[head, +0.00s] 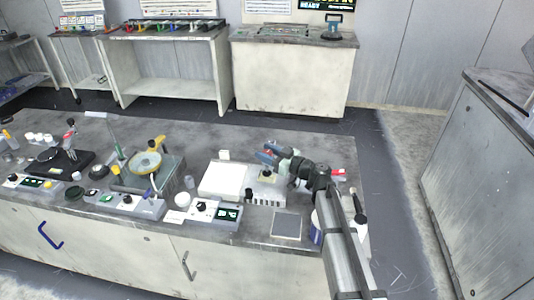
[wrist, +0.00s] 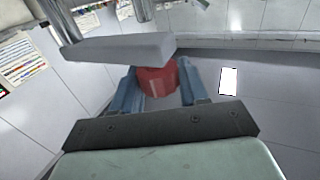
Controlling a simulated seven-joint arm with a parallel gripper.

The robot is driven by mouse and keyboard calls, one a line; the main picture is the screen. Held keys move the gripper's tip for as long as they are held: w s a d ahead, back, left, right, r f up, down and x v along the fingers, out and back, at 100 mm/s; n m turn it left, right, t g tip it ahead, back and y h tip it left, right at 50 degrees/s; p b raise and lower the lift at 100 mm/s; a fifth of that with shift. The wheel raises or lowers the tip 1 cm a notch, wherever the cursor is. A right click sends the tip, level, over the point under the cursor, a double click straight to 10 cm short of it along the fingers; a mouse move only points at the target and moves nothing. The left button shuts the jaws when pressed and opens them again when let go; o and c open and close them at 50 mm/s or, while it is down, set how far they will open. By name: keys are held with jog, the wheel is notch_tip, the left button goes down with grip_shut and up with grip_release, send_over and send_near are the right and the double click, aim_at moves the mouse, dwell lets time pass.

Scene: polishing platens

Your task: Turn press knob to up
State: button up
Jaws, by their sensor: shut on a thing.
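My gripper (head: 267,156) is low over the right part of the near bench, above a small grey press-like unit (head: 266,189). In the wrist view, its two blue fingers (wrist: 158,88) are shut on a red round knob (wrist: 156,79), one on each side. A grey bar (wrist: 120,48) crosses the picture just beyond the fingers and covers part of the left finger and the knob's upper edge. In the head view the fingers and arm largely hide the knob, and its turn position cannot be read.
A white slab (head: 223,179) and a control box (head: 213,213) with a green display stand left of the gripper. A dark square plate (head: 288,225) lies in front. A yellow-topped polishing unit (head: 147,163) stands further left. The bench's right end is close to my arm.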

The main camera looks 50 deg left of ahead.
aim_at(267, 152)
jog(key=n+g+h, duration=0.4)
jog(key=g, duration=0.1)
jog(key=n+g+h, duration=0.2)
jog(key=g, duration=0.1)
jog(key=shift+w+a, duration=0.2)
jog(key=shift+a, duration=0.05)
jog(key=n+g+h, duration=0.2)
jog(key=n+h, duration=0.1)
jog(key=h, duration=0.1)
jog(key=shift+n, duration=0.3)
jog(key=shift+s+d+n+g+h, duration=0.1)
jog(key=shift+n+g+h, duration=0.3)
jog(key=shift+h, duration=0.35)
jog(key=shift+s+d+n+g+h, duration=0.1)
jog(key=shift+n+g+h, duration=0.2)
jog(key=shift+n+h, duration=0.35)
jog(key=shift+h, duration=0.4)
jog(key=o, duration=1)
jog(key=shift+c, duration=0.2)
notch_tip(267, 152, up, 10)
